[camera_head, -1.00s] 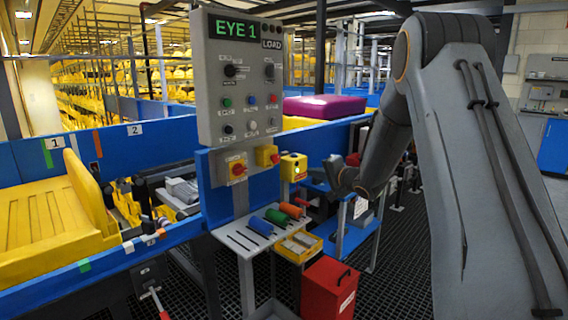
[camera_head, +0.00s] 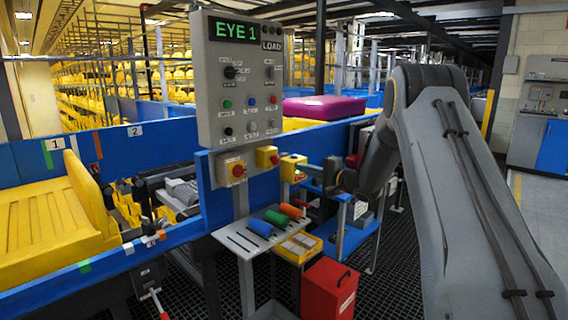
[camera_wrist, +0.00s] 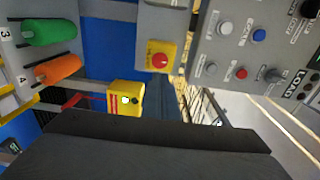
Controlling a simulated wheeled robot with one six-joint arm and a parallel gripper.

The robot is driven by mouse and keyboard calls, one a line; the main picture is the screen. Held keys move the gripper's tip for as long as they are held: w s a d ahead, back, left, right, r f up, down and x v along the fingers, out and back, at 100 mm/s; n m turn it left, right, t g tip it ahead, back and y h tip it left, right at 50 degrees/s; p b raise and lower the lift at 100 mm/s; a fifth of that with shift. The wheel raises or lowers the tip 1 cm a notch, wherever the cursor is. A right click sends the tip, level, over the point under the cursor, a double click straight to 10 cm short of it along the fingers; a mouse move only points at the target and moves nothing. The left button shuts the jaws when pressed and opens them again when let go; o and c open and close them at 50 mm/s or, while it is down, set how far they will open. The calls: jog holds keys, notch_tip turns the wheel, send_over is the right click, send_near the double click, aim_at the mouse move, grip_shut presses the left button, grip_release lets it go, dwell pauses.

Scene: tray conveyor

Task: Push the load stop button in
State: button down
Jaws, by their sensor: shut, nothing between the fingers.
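The grey control panel (camera_head: 240,80) has an "EYE 1" display and a LOAD plate. It carries green, blue and red buttons in a row; its red button (camera_head: 273,99) also shows in the wrist view (camera_wrist: 241,73). Labels are too small to read, so I cannot tell which button is load stop. A red mushroom button (camera_wrist: 159,60) sits on a yellow box below the panel. Another yellow box (camera_head: 293,168) stands further right; it also shows in the wrist view (camera_wrist: 126,99). My gripper (camera_head: 333,176) is shut and empty, right of this box and apart from the panel.
A small shelf (camera_head: 236,238) with blue, green and orange handles juts out below the panel. A blue conveyor wall (camera_head: 160,243) with yellow trays runs left. A blue stand (camera_head: 350,228) is near my gripper.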

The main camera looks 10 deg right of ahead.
aim_at(278, 160)
jog(key=p+x, duration=0.1)
jog(key=x, duration=0.9)
jog(key=shift+w+a+p, duration=0.1)
jog(key=shift+w+p, duration=0.05)
jog(key=shift+p, duration=0.15)
jog(key=shift+w+a+f, duration=0.1)
